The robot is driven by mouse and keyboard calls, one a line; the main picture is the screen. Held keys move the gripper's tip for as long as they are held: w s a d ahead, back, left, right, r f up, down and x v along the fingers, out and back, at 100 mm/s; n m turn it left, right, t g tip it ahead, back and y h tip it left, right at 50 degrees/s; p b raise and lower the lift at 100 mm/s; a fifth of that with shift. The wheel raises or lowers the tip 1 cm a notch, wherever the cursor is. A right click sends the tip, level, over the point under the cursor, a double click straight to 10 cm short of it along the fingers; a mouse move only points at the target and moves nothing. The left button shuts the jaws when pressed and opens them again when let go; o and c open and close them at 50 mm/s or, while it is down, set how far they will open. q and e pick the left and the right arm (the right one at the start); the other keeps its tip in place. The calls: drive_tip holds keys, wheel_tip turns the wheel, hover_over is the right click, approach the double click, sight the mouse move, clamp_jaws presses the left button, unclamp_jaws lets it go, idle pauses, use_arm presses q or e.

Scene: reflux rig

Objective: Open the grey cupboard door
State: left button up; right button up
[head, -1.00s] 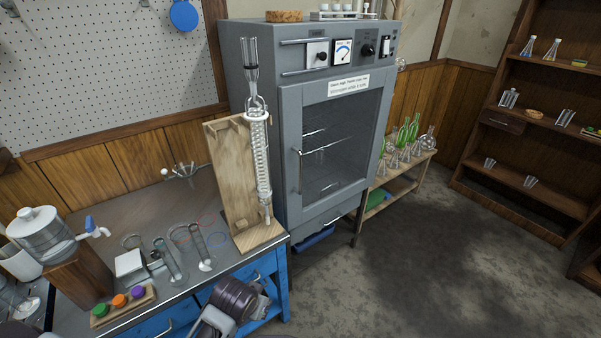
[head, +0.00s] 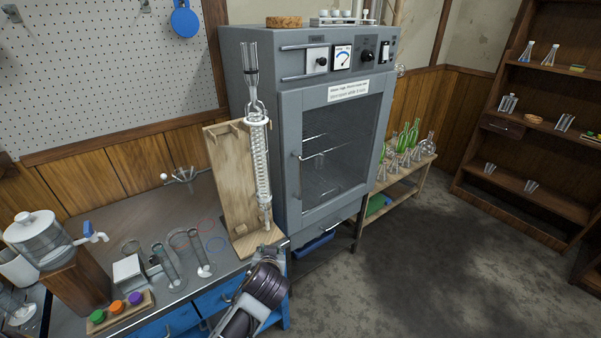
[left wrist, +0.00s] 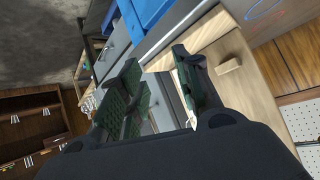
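The grey cupboard (head: 292,235) stands behind the bench's right end, with a glass-paned door (head: 340,212) that looks shut. A slim upright handle (head: 298,175) is on the door's left edge. My left arm reaches in from the bottom of the head view, below and left of the door, where its fingertips are hard to make out. In the left wrist view my left gripper (left wrist: 160,88) has its two dark fingers apart with nothing held between them. A grey surface, probably the cupboard, shows past the fingers. My right gripper is in neither view.
A wooden stand (head: 226,185) with a glass condenser (head: 261,160) stands on the bench close to my left arm and the cupboard. Glass cylinders (head: 168,265) stand further left. A low shelf (head: 405,185) with flasks is right of the cupboard. The floor in front is clear.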

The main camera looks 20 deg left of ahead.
use_arm(q)
drive_tip(key=w+d+r+t, duration=0.3)
drive_tip(key=w+r, duration=0.2)
drive_tip(key=r, duration=0.2)
drive_tip(key=w+d+r+n+t+y, duration=0.1)
drive_tip(key=w+d+r+t, duration=0.2)
drive_tip(key=w+r, duration=0.3)
drive_tip(key=shift+w+d+r+t+y, duration=0.3)
drive_tip(key=shift+r+t, duration=0.15)
drive_tip(key=shift+t, duration=0.35)
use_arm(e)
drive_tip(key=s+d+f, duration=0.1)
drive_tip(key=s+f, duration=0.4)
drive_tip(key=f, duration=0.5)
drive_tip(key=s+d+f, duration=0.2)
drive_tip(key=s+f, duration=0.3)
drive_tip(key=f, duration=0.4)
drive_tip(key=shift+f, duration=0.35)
use_arm(q)
drive_tip(key=shift+w+a, duration=0.1)
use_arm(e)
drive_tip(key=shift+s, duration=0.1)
